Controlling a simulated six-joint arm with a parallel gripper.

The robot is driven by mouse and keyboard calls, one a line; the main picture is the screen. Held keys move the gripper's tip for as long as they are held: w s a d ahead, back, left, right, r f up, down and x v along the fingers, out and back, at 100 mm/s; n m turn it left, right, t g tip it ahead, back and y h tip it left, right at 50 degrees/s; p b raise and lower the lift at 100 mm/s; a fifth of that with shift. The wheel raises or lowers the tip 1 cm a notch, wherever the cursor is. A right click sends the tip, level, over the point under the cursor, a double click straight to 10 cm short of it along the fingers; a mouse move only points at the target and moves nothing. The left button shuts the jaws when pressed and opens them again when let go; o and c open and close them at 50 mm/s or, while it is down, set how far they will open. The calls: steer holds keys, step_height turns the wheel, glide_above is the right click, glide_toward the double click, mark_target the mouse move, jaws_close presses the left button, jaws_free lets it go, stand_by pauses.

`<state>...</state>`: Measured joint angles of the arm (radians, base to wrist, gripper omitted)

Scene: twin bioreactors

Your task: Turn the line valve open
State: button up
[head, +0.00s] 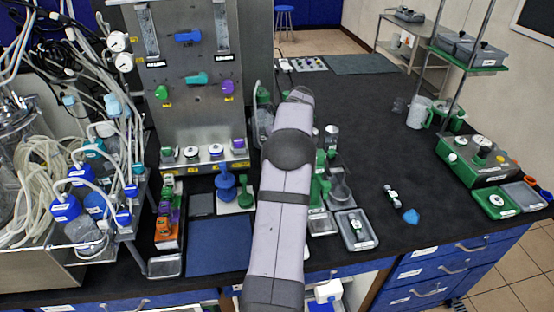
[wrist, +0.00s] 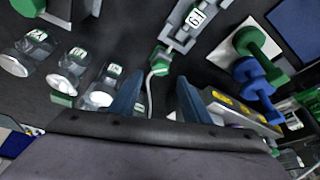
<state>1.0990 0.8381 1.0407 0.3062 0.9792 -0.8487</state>
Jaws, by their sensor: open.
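A grey upright panel (head: 190,75) in the head view carries several coloured valve handles. A blue handle (head: 188,37) is at the top and a teal handle (head: 197,78) is in the middle. A green handle (head: 162,93) is at left and a purple handle (head: 227,88) at right. Their labels are too small to read, so I cannot tell which is the line valve. My gripper (wrist: 157,88) is open in the wrist view, with nothing held between its fingers. It points at the bench beside the panel, and no panel handle shows there. My arm hides it in the head view.
A blue valve-like piece (head: 226,183) and a green one stand before the panel; the blue one (wrist: 255,75) also shows at right in the wrist view. Clear bottles (wrist: 66,78) stand at left there.

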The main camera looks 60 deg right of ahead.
steer(key=shift+v, duration=0.95)
steer(key=p, duration=0.3)
steer(key=shift+w+r, duration=0.15)
steer(key=shift+r, duration=0.15)
steer(key=shift+f+p, duration=0.1)
steer(key=shift+p, duration=0.45)
steer(key=shift+p+x, duration=1.55)
steer(key=shift+x, duration=2.35)
